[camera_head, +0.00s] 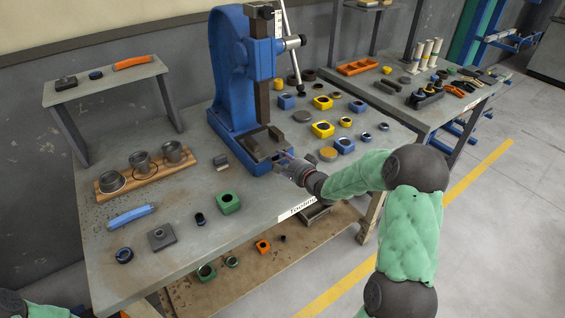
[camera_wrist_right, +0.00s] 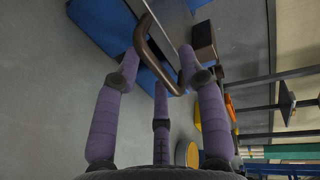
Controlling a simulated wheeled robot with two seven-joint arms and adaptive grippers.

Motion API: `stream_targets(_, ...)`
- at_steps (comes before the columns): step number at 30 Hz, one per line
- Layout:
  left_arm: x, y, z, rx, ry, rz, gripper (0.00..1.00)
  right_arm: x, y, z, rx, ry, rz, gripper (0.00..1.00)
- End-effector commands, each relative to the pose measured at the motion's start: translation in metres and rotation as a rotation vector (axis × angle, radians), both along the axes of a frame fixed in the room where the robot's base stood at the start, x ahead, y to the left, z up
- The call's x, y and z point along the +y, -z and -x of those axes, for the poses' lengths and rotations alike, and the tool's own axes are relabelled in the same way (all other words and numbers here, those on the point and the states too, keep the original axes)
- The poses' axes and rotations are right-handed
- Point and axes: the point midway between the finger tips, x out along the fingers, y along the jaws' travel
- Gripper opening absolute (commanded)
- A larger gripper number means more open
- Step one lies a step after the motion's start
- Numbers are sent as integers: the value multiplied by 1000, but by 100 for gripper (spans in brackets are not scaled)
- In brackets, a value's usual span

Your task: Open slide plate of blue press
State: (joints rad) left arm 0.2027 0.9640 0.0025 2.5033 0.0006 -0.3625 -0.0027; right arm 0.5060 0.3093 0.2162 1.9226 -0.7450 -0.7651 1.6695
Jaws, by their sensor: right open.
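The blue press (camera_head: 232,70) stands upright on the grey workbench, with its dark slide plate (camera_head: 262,148) low at its front. My right gripper (camera_head: 288,168) is at the front of the press base, beside the slide plate. In the right wrist view my right gripper (camera_wrist_right: 160,68) has its three purple fingers spread open. A brown bent handle (camera_wrist_right: 147,60) lies between the fingertips, in front of the blue base and a grey metal plate edge (camera_wrist_right: 165,14). Whether any finger touches the handle I cannot tell. My left gripper is not in view.
The workbench (camera_head: 190,240) holds a wooden board with metal cups (camera_head: 142,162), a blue-handled tool (camera_head: 130,216) and a green block (camera_head: 228,203) left of the press. Several blue and yellow blocks (camera_head: 322,129) lie to its right. A small raised shelf (camera_head: 95,88) stands at the back left.

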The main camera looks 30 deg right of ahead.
Motion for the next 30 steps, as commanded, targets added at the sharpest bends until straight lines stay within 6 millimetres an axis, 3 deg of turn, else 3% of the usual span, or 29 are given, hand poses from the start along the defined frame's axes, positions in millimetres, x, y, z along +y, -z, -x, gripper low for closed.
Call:
stream_targets(9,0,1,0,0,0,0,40,0,0,-3,0,0,0,41)
stream_targets(10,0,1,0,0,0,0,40,0,0,-3,0,0,0,38)
stream_targets(14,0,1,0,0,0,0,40,0,0,-3,0,0,0,1)
stream_targets(21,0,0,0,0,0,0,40,0,0,-1,1,0,0,0)
stream_targets(25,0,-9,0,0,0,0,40,-2,-2,17,3,1,0,0)
stream_targets(30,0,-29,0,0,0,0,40,-7,-3,64,7,6,-1,0)
